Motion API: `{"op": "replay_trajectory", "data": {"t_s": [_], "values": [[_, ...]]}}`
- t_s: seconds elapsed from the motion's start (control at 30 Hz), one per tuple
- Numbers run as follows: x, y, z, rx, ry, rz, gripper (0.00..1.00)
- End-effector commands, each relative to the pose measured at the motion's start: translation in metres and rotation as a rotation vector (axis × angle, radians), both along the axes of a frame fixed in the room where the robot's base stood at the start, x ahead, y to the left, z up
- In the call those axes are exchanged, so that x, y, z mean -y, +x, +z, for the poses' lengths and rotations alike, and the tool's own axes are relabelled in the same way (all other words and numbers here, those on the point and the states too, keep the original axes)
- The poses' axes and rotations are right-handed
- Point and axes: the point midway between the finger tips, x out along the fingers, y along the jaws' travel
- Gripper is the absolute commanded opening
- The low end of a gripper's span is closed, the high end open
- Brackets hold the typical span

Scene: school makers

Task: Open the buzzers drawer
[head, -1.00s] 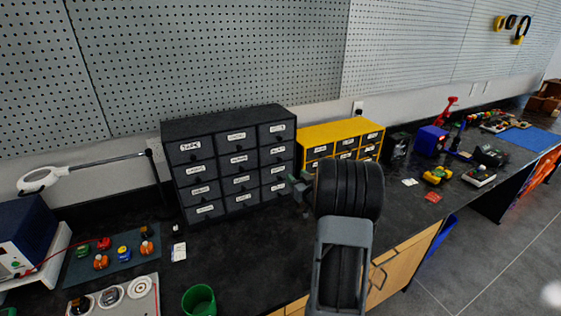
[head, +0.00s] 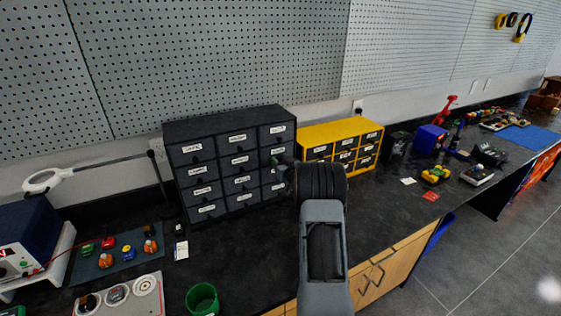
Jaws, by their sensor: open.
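A dark grey drawer cabinet (head: 224,165) with several small labelled drawers stands on the black counter against the pegboard wall. Its drawers all look closed. The labels are too small to read, so I cannot tell which drawer is the buzzers one.
A yellow drawer cabinet (head: 340,141) stands to the right, partly behind my arm. A green cup (head: 202,299) stands at the counter's front. A mat with small parts (head: 118,255) and a magnifier lamp (head: 45,181) are at left. Counter before the dark cabinet is clear.

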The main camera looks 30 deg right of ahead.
Motion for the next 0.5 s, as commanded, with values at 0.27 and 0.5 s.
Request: {"op": "replay_trajectory", "data": {"t_s": [0.27, 0.5], "values": [[-0.0001, 0.0004, 0.0001, 0.000, 0.000, 0.000, 0.43], [-0.0002, 0.0003, 0.0002, 0.000, 0.000, 0.000, 0.20]]}}
